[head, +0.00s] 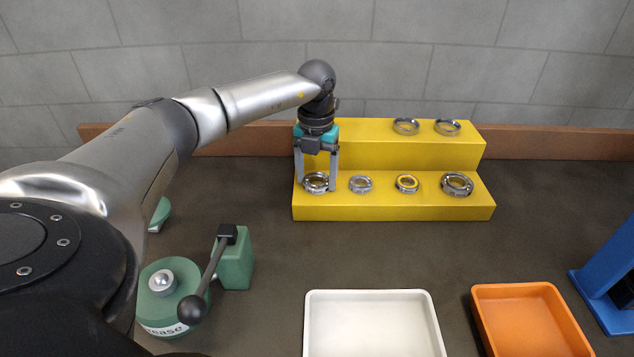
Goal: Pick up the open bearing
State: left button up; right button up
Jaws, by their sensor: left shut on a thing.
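The yellow two-step stand (400,209) holds several metal rings. On its lower step, a silver bearing (316,184) sits at the far left between the fingers of my left gripper (317,182). That gripper points straight down and is shut on this bearing, which still appears to rest on the step. To its right on the same step are a small silver ring (361,191), a ring with a yellow inside (406,190) and a larger bearing (457,194). I cannot tell from the view which one is the open bearing. My right gripper is not in view.
Two plain rings (405,133) sit on the upper step. A white tray (312,325) and an orange tray (515,289) lie at the front. A green grease pot (177,318) and a green lever device (236,262) stand front left. A blue fixture (606,305) is at right.

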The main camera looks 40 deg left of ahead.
pick_arm(q)
jog(key=c, duration=0.7)
jog(key=shift+c, duration=0.5)
jog(key=shift+r, duration=0.15)
